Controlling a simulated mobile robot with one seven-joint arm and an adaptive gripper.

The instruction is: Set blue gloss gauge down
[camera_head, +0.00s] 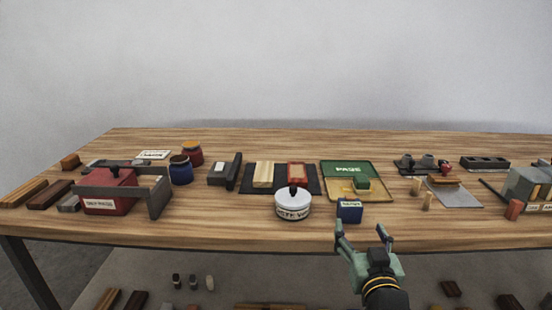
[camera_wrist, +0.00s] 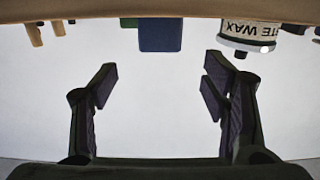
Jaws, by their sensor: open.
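The blue gloss gauge (camera_head: 349,211) is a small blue block with a pale label on its top. It sits on the table near the front edge, just in front of the green and yellow PASS board. In the wrist view the blue block (camera_wrist: 160,37) shows upside down at the top, between and beyond the fingers. My gripper (camera_head: 363,234) is open and empty, in front of the block at the table's front edge. Its two fingers stand apart in the wrist view (camera_wrist: 161,85), with clear space between them and the block.
A white wax tin (camera_head: 293,208) stands left of the gauge. A red box (camera_head: 106,198) lies far left. Front table to the right is mostly clear.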

